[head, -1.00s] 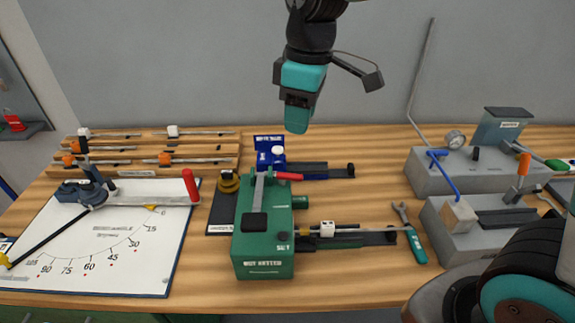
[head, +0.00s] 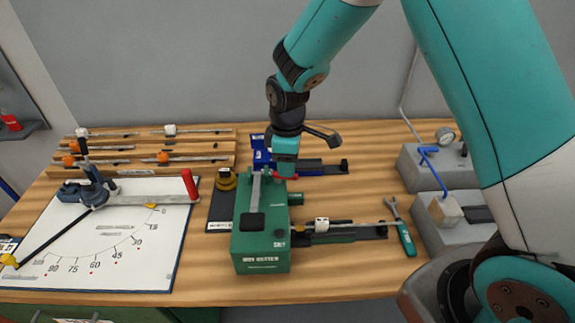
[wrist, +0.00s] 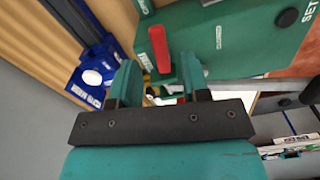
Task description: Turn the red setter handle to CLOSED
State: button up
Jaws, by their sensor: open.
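The green nut setter (head: 262,240) stands in the middle of the bench. Its red setter handle (head: 293,177) shows only in part near the top back of the box, with my gripper in front of it. In the wrist view the red handle (wrist: 158,45) stands out beside the green housing (wrist: 225,42). My gripper (head: 285,168) points down over the handle. In the wrist view my gripper (wrist: 160,65) is open, its two teal fingers on either side of the handle's near end. I cannot tell whether either finger touches it.
A white angle board (head: 120,255) with a red-handled lever (head: 190,186) lies at left. A wrench (head: 402,228) lies to the right, before grey blocks (head: 440,168). A slide rail (head: 350,234) extends rightward from the green box.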

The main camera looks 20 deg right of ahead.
jog(key=shift+f, duration=1.5)
jog(key=shift+c, duration=0.4)
grip_shut()
